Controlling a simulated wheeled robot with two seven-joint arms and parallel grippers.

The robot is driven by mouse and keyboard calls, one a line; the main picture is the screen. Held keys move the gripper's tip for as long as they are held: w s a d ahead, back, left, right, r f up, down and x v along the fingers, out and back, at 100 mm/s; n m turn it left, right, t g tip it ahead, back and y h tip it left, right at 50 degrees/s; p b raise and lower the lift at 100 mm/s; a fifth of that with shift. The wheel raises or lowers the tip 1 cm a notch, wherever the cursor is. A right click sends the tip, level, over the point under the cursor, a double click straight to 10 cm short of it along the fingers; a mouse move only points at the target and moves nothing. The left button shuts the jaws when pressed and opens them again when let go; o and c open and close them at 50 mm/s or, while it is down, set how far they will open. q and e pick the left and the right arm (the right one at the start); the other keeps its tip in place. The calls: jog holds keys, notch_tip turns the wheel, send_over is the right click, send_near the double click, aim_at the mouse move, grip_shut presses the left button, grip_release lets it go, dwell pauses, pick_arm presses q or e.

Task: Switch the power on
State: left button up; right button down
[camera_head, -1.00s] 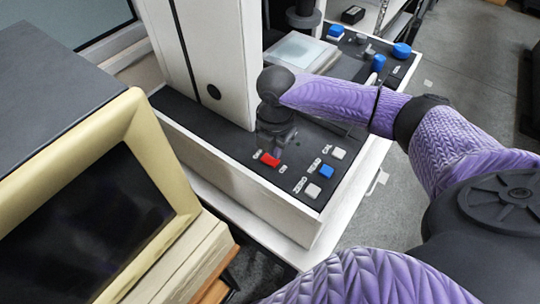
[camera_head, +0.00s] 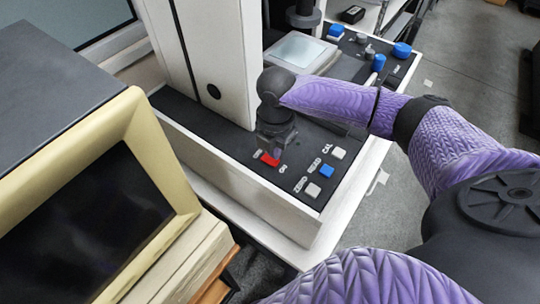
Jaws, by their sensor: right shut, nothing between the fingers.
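The red power switch (camera_head: 269,160) sits on the dark top panel of the machine base, between small white labels, of which "ON" reads on one side. My right gripper (camera_head: 273,150) points down right at the switch. Its fingers are shut with nothing between them, and their tips cover part of the switch. I cannot tell whether the tips touch it. My left gripper is not in view.
White and blue buttons (camera_head: 326,171) labelled ZERO, READ and CAL lie close by on the panel. A white column (camera_head: 215,60) rises behind. Blue knobs (camera_head: 402,49) stand at the back right. A beige monitor (camera_head: 150,130) fills the left.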

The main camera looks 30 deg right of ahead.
aim_at(274, 161)
jog(key=shift+f, duration=0.25)
jog(key=shift+f+b, duration=0.3)
jog(key=shift+f, duration=0.2)
jog(key=shift+f, duration=0.3)
dwell(0.4)
jog(key=shift+r, duration=0.2)
notch_tip(274, 161, up, 7)
jog(key=p, duration=0.8)
jog(key=shift+f, duration=0.2)
